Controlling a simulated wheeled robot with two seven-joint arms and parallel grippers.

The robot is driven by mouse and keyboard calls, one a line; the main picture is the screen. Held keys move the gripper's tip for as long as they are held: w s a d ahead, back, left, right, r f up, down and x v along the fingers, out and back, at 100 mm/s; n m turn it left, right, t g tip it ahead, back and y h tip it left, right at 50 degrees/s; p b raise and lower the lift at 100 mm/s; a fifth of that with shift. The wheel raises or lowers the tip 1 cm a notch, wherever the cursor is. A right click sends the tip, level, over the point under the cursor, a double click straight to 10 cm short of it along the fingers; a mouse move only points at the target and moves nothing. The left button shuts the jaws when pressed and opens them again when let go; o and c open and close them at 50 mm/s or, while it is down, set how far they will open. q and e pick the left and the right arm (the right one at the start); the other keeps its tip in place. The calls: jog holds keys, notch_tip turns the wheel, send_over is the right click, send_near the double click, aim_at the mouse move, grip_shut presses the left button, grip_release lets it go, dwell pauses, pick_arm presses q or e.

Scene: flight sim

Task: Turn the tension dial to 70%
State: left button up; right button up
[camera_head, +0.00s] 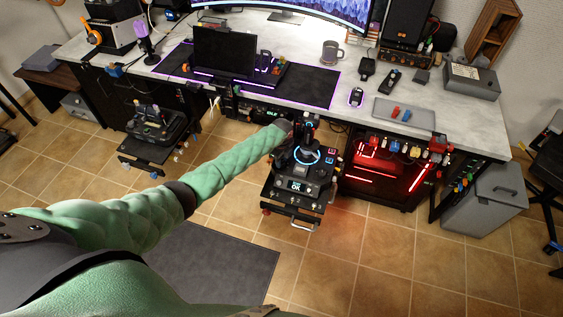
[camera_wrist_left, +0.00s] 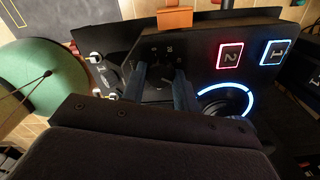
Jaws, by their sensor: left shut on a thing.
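The black control panel (camera_head: 303,180) with a joystick, a blue ring light and a small lit display stands in front of the desk. My left gripper (camera_head: 290,129) is at the panel's far left part and hides what it holds there. In the left wrist view, the two blue-grey fingers of my left gripper (camera_wrist_left: 161,88) are shut on the small dark tension dial (camera_wrist_left: 159,73). Pale scale marks and numbers show around the dial, too small and dark to read surely. My right gripper is not in view.
Buttons marked 2 (camera_wrist_left: 230,56) and 1 (camera_wrist_left: 276,53) and a blue-lit ring (camera_wrist_left: 228,100) are right of the fingers. Small knobs (camera_wrist_left: 110,75) are to the left. The desk (camera_head: 352,82) stands behind the panel; open tiled floor (camera_head: 385,250) lies in front.

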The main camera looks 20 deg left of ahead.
aim_at(282, 161)
pick_arm(q)
jog(key=shift+m+b, duration=0.3)
jog(key=shift+m, duration=0.5)
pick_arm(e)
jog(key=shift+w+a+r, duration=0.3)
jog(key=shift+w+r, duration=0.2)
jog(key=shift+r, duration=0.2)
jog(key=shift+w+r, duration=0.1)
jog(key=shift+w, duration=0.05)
pick_arm(q)
jog(key=o, duration=1)
jog(key=shift+r, duration=0.5)
notch_tip(282, 161, up, 6)
jog(key=shift+f+b, duration=0.1)
jog(key=shift+b, duration=0.95)
jog(key=shift+r, duration=0.5)
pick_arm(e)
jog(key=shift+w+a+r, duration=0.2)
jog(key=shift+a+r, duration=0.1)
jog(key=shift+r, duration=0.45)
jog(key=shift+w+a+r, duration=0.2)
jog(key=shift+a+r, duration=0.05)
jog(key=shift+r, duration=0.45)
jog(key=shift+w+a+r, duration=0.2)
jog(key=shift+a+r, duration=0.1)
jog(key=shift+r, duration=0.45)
